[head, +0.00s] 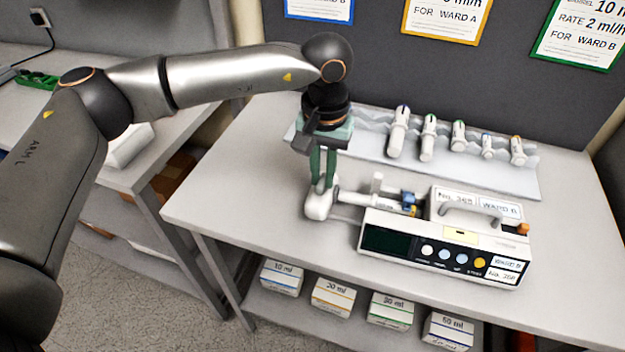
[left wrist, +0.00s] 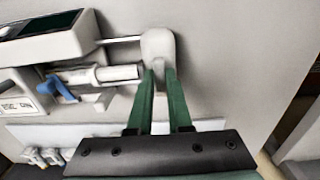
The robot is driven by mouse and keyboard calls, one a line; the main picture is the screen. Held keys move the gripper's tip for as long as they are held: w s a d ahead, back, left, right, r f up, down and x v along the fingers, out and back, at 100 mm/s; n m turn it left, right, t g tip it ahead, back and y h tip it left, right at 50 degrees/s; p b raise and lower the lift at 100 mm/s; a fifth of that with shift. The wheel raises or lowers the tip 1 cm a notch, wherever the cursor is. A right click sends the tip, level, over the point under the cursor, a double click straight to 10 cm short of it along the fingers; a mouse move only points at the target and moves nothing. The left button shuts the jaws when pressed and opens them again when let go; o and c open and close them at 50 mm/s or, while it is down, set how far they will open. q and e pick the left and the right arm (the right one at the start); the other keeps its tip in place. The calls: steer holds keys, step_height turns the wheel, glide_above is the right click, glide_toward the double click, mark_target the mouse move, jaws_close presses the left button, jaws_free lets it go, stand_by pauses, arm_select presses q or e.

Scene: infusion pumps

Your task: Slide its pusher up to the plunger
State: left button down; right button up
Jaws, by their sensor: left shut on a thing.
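The infusion pump (head: 440,245) stands on the table with a dark screen, several round buttons and a "WARD B" label. Its white pusher (head: 317,206) sticks out on the left on a thin rod; it also shows in the left wrist view (left wrist: 158,45). A syringe lies in the pump, and its plunger (head: 352,198) points left toward the pusher; the plunger (left wrist: 120,73) also shows in the left wrist view. The plunger's end is close beside the pusher; I cannot tell whether they touch. My left gripper (head: 324,182) is shut on the pusher from above, its green fingers (left wrist: 160,75) pointing down.
A clear rack (head: 470,175) holding several syringes stands behind the pump. A blue clamp (left wrist: 60,90) sits by the syringe. Several labelled boxes (head: 333,297) stand on the shelf below. The table left of the pusher is clear. Signs hang on the back panel.

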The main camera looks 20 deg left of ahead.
mark_target(323, 180)
arm_select(q)
steer(key=c, duration=0.9)
jaws_free()
steer(key=shift+r, duration=0.15)
steer(key=shift+r+p, duration=2.05)
steer(key=shift+r, duration=1.35)
steer(key=shift+f, duration=0.1)
